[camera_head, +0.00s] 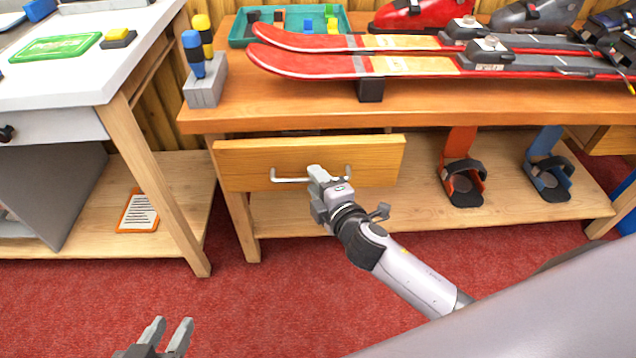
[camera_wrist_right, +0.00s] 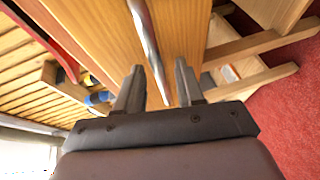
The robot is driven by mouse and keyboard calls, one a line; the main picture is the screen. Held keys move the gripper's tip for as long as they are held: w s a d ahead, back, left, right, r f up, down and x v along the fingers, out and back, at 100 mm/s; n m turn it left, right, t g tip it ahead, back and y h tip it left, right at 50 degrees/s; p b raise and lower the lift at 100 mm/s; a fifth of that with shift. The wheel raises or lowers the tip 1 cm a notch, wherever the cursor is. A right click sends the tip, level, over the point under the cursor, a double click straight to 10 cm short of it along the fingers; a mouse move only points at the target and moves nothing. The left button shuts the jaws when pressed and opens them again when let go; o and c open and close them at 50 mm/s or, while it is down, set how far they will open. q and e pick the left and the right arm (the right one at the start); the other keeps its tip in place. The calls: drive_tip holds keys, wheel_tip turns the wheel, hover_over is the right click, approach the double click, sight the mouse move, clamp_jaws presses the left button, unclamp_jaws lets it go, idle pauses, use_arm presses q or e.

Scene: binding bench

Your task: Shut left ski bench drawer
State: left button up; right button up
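The left ski bench drawer (camera_head: 240,165) has a light wooden front with a silver bar handle (camera_head: 290,179). Its front stands out from under the bench top, with a narrow dark gap above it, so the drawer is partly open. My right gripper (camera_head: 319,173) is at the handle, in front of the drawer. In the right wrist view, the handle (camera_wrist_right: 146,35) runs down between the parted fingers of my right gripper (camera_wrist_right: 158,88); I cannot tell whether they touch it. My left gripper (camera_head: 168,328) is open and empty over the red carpet at the lower left.
The wooden ski bench (camera_head: 430,105) carries red skis (camera_head: 330,65), a teal tray (camera_head: 239,41) and a grey block with screwdrivers (camera_head: 206,92). Orange (camera_head: 465,185) and blue (camera_head: 550,175) bindings stand on its lower shelf. A white-topped table (camera_head: 60,88) stands to the left. Red carpet (camera_head: 270,310) is clear in front.

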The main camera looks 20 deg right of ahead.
clamp_jaws()
drive_tip(key=w, duration=0.2)
drive_tip(key=w+d, duration=0.1)
drive_tip(key=w, duration=0.2)
drive_tip(key=w+d, duration=0.1)
drive_tip(key=w, duration=0.1)
drive_tip(key=shift+w+d+f+b, duration=0.1)
drive_tip(key=shift+w+b, duration=0.25)
drive_tip(key=shift+w, duration=0.05)
drive_tip(key=shift+w+d, duration=0.1)
drive_tip(key=shift+w, duration=0.1)
use_arm(q)
drive_tip(key=shift+s+f, duration=0.1)
use_arm(e)
drive_tip(key=shift+d+r, duration=0.1)
drive_tip(key=shift+r, duration=0.1)
drive_tip(key=shift+w, duration=0.1)
unclamp_jaws()
drive_tip(key=shift+w+f, duration=0.1)
use_arm(q)
drive_tip(key=shift+w, duration=0.2)
drive_tip(key=shift+d, duration=0.1)
